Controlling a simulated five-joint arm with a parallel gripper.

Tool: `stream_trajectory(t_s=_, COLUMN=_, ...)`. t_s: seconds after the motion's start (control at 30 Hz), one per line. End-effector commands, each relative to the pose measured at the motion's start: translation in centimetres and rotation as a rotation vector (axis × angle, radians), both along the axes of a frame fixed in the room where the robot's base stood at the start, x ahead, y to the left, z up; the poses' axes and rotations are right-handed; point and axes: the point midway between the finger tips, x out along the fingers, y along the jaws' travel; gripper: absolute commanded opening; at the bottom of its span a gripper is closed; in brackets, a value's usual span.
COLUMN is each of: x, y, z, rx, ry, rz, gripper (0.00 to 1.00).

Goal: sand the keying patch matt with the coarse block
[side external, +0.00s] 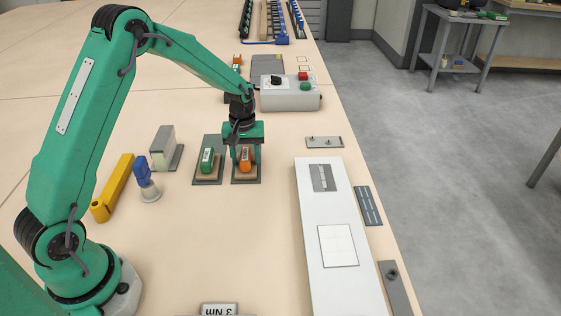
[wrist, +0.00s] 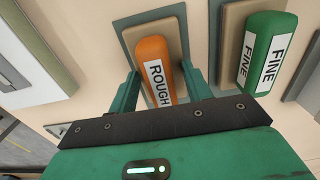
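The coarse block is orange and labelled ROUGH (side external: 246,160); it stands on a grey pad, and shows in the wrist view (wrist: 155,68). My gripper (side external: 245,152) is over it, with its green fingers (wrist: 160,88) open, one on each side of the block. A small gap seems to show beside the block; contact cannot be told. A green block labelled FINE (side external: 207,160) stands on the neighbouring pad, also in the wrist view (wrist: 268,52). A white panel (side external: 315,220) carries a pale outlined square (side external: 338,246) and a grey marked rectangle (side external: 323,178). Which is the keying patch is not labelled.
A control box (side external: 290,95) with red and green buttons stands behind the blocks. A grey-white block (side external: 163,147), a blue-topped item (side external: 146,180) and a yellow tool (side external: 113,187) are at left. Bare table lies between the blocks and the panel.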

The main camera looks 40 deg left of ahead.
Motion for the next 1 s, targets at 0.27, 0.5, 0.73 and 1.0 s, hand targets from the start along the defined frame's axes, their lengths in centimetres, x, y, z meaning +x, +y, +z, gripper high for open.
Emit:
stream_trajectory(t_s=0.27, x=-0.1, y=-0.1, z=-0.5, rx=-0.001, ry=0.002, rz=-0.001, gripper=0.00)
stream_trajectory(t_s=0.5, x=-0.1, y=-0.1, z=-0.4, rx=-0.001, ry=0.005, rz=-0.002, gripper=0.00)
stream_trajectory(t_s=0.73, x=-0.1, y=-0.1, z=0.8, rx=0.000, ry=0.003, rz=-0.002, gripper=0.00)
stream_trajectory(t_s=1.0, x=0.0, y=0.0, z=2.3, rx=0.001, ry=-0.001, rz=-0.001, gripper=0.00)
